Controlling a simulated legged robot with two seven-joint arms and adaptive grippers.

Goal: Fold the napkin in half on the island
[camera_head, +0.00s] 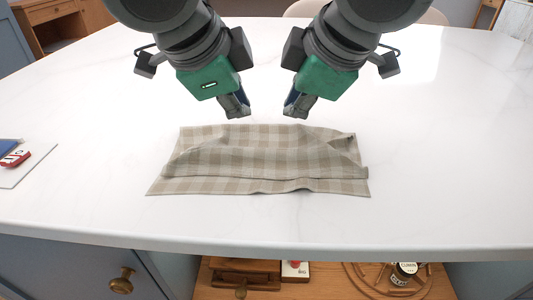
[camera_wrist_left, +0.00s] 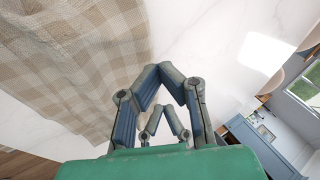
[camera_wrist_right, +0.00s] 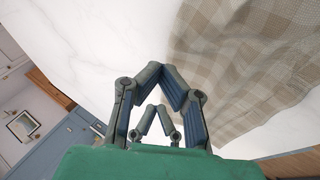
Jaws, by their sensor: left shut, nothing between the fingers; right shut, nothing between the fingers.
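The napkin (camera_head: 262,160) is beige and checked, and lies on the white island top (camera_head: 440,120) near its front edge. Its far part lies folded over toward the front, with a strip of the lower layer showing along the front. The top layer is wrinkled, with a raised crease at the right. My left gripper (camera_head: 238,112) and right gripper (camera_head: 294,112) are both shut and empty, just beyond the napkin's far edge and apart from it. The napkin also shows in the left wrist view (camera_wrist_left: 80,55) and the right wrist view (camera_wrist_right: 255,65).
A board with a blue item and a red-and-white item (camera_head: 15,158) lies at the left edge of the island. The island top around the napkin is clear.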

